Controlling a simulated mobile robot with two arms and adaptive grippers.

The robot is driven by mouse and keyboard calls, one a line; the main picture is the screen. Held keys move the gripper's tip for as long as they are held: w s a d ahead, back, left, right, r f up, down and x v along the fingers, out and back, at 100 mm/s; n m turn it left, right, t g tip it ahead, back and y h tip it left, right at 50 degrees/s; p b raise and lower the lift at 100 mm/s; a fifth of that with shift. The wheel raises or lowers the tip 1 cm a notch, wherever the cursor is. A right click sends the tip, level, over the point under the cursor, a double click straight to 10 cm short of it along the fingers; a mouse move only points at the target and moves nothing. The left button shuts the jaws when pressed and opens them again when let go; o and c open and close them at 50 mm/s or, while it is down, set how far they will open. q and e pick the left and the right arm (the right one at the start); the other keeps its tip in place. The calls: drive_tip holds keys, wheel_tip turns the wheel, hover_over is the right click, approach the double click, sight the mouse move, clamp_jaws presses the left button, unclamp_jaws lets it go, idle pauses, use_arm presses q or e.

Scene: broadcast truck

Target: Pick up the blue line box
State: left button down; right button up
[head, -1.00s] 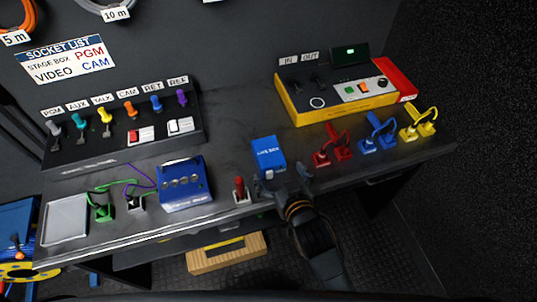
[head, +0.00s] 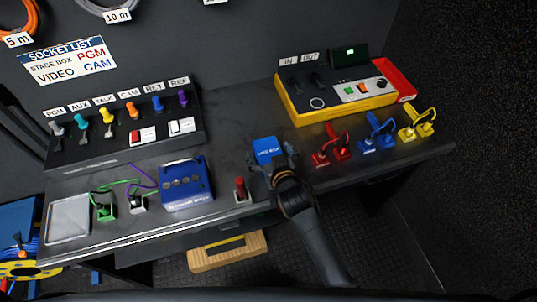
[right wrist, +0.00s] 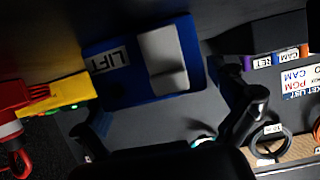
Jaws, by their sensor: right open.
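The blue line box (head: 266,146) stands near the front of the dark desk (head: 225,130), left of the red connectors. My right gripper (head: 273,160) is open, with its fingers on either side of the box's near part. In the right wrist view, a blue box (right wrist: 192,72) with a "LIFT" label and a grey pad lies between and beyond the open fingers of the right gripper (right wrist: 163,112). I cannot tell whether the fingers touch it. My left gripper is not in view.
Red (head: 333,146), blue (head: 378,136) and yellow connectors (head: 417,126) stand to the right. A small red switch (head: 241,188) and a larger blue box (head: 185,186) stand to the left. A yellow panel (head: 335,99) is behind. Bare desk lies directly behind the line box.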

drive_tip(key=shift+c, duration=0.4)
drive_tip(key=shift+r, duration=0.1)
drive_tip(key=c, duration=1.4)
